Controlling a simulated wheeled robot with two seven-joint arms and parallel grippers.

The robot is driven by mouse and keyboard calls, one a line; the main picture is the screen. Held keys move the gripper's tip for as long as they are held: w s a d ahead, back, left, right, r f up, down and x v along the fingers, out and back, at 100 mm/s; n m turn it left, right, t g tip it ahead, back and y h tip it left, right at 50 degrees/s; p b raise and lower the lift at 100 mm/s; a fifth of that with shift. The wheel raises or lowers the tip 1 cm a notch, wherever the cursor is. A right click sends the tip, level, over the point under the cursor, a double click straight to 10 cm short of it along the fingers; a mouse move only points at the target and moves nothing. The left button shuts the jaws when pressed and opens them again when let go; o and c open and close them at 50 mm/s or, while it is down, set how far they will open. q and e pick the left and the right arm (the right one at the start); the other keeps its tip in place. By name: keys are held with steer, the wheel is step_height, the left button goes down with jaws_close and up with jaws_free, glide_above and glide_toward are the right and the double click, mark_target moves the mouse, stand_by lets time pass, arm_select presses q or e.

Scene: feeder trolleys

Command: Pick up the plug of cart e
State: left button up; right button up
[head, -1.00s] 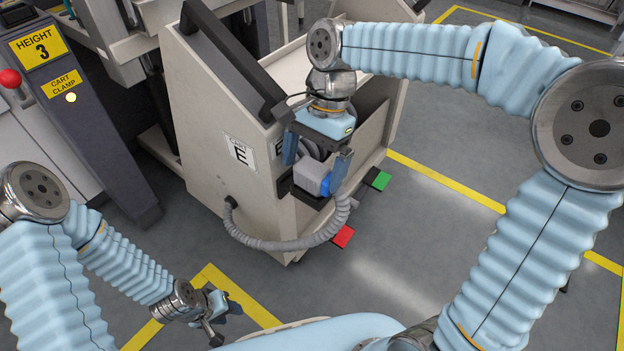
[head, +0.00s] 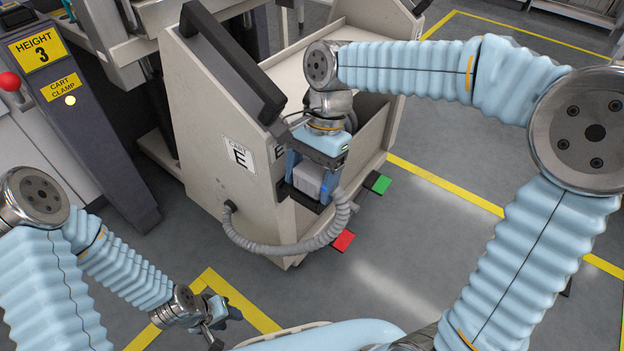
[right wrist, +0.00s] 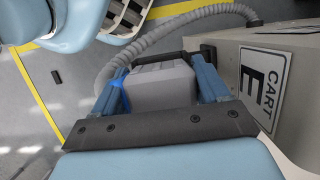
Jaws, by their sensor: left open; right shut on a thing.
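The cart E (head: 215,130) is a beige trolley with a black handle and an "E" label. Its plug (head: 308,179) is a grey block with a blue part, at the cart's near end, with a grey corrugated hose (head: 290,246) running from it to the cart side. My right gripper (head: 311,190) is shut on the plug from above, one blue finger on either side. In the right wrist view the plug (right wrist: 160,86) sits between both fingers. Whether it still rests in its dark holder is hard to tell. My left gripper (head: 215,322) is open and empty, low at the lower left.
A red pedal (head: 343,240) and a green pedal (head: 378,183) stick out at the cart's foot. A machine post (head: 75,110) with "HEIGHT 3" and "CART CLAMP" labels stands at the left. Grey floor with yellow lines is clear at the right.

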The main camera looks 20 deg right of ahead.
mark_target(308, 175)
steer(key=shift+r, duration=0.1)
steer(key=shift+r, duration=0.55)
step_height(308, 175, up, 3)
steer(key=shift+s+a+f+p, duration=0.1)
steer(key=shift+s+f+p, duration=0.05)
steer(key=shift+p, duration=0.45)
steer(key=shift+s+a+r+p, duration=0.45)
steer(key=shift+s+r+p, duration=0.35)
steer(key=shift+s+r, duration=1.35)
steer(key=shift+s+a+r+p, duration=0.45)
steer(key=shift+s+r+p, duration=0.3)
steer(key=shift+s+r, duration=1.35)
steer(key=shift+s+a+r+p, duration=0.45)
steer(key=shift+s+r+p, duration=0.35)
steer(key=shift+s+r, duration=1.35)
steer(key=shift+s+f, duration=0.3)
steer(key=shift+f, duration=0.05)
